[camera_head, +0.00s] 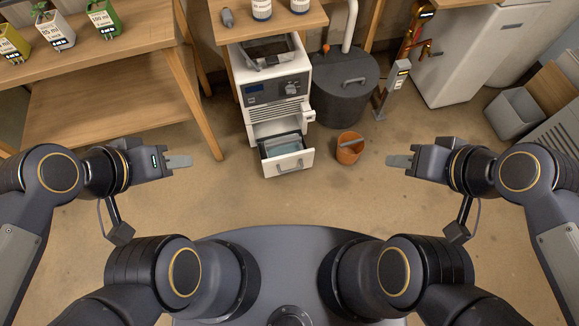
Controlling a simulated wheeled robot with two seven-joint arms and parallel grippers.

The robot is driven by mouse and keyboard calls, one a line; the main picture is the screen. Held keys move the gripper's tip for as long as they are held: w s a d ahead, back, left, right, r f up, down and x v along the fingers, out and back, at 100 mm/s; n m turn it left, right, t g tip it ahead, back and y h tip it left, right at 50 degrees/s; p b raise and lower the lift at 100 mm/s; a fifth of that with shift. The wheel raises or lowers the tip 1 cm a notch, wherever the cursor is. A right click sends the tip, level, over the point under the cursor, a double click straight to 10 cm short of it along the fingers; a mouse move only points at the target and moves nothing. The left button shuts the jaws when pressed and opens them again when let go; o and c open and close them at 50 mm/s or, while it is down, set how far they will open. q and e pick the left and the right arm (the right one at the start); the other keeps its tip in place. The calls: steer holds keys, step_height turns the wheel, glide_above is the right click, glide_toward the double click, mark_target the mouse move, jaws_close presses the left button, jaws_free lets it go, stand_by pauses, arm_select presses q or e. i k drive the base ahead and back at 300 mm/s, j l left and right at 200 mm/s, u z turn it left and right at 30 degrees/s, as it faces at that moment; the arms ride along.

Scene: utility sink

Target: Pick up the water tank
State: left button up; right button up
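A white machine (271,92) with a dark display stands in the middle, under a wooden table. Its bottom drawer is pulled out towards me, and a grey-blue container that looks like the water tank (281,145) sits in it. The drawer's white front (287,161) has a grey handle. My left gripper (178,161) is in the air to the left of the drawer, and my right gripper (400,161) is to its right. Both are apart from the tank and hold nothing visible. Their fingers overlap in this view, so the gap is hidden.
An orange-brown pot (349,148) stands on the floor right of the drawer. Behind it is a dark round tank (345,88) with a pipe. A wooden bench (115,35) with small labelled containers is at the left. A grey bin (514,113) is at the right. The floor before the drawer is clear.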

mark_target(284, 149)
steer(key=i+j, duration=0.25)
steer(key=i+j+z, duration=0.1)
steer(key=j, duration=0.3)
steer(key=i+j, duration=0.35)
steer(key=i+j+z, duration=0.1)
steer(key=j, duration=0.25)
steer(key=i+j, duration=0.3)
